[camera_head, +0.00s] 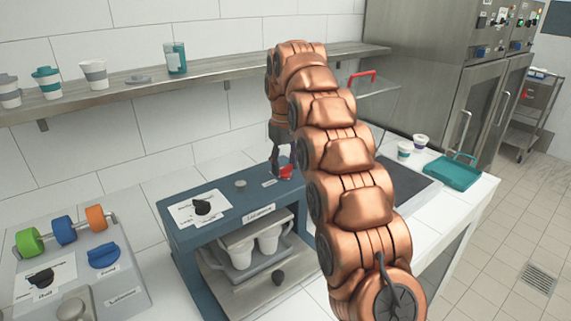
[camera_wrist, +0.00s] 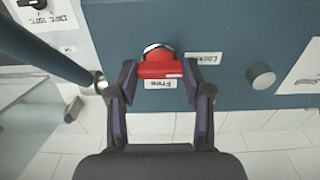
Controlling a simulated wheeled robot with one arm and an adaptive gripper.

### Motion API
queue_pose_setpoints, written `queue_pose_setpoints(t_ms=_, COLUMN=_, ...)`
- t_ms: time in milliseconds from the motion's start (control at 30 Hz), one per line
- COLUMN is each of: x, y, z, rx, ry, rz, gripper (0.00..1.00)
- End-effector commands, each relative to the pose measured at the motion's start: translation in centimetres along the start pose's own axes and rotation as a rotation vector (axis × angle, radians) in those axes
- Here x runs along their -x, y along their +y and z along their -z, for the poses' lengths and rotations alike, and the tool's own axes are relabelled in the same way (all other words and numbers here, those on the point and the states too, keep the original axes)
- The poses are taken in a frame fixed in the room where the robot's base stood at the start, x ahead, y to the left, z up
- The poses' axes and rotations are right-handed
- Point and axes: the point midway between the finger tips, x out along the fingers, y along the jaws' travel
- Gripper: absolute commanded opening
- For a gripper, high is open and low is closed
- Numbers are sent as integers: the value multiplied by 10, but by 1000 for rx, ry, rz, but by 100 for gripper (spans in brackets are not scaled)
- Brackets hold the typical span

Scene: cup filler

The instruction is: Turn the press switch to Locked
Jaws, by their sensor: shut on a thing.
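The red press switch (camera_wrist: 161,67) is a knob on the blue top of the press (camera_head: 228,213). In the wrist view its white mark is at its lower right edge, near the "Free" label (camera_wrist: 160,85). The "Locked" label (camera_wrist: 203,58) is to the right of the knob. Both labels appear upside down. My gripper (camera_wrist: 160,80) is shut on the switch, one finger on each side. In the head view the switch (camera_head: 286,173) shows partly beside my gripper (camera_head: 279,168), and my arm covers the area to its right.
A grey round knob (camera_wrist: 261,77) is on the same panel. A blue bar (camera_wrist: 60,50) runs close to my left finger in the wrist view. A control box (camera_head: 122,280) with coloured knobs is at left. A shelf (camera_head: 220,70) hangs behind.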

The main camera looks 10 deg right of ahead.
Motion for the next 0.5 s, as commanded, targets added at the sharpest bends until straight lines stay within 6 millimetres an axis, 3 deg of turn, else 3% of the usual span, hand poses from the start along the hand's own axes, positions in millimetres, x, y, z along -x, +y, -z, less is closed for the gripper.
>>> queue_pose_setpoints(t_ms=167, x=0, y=0, z=0, rx=1, ry=2, rz=-1, gripper=15)
queue_pose_setpoints(t_ms=200, x=0, y=0, z=0, rx=1, ry=2, rz=-1, gripper=51)
queue_pose_setpoints(t_ms=433, x=0, y=0, z=0, rx=0, ry=1, rz=0, gripper=75)
queue_pose_setpoints(t_ms=500, x=0, y=0, z=0, rx=0, ry=1, rz=0, gripper=75)
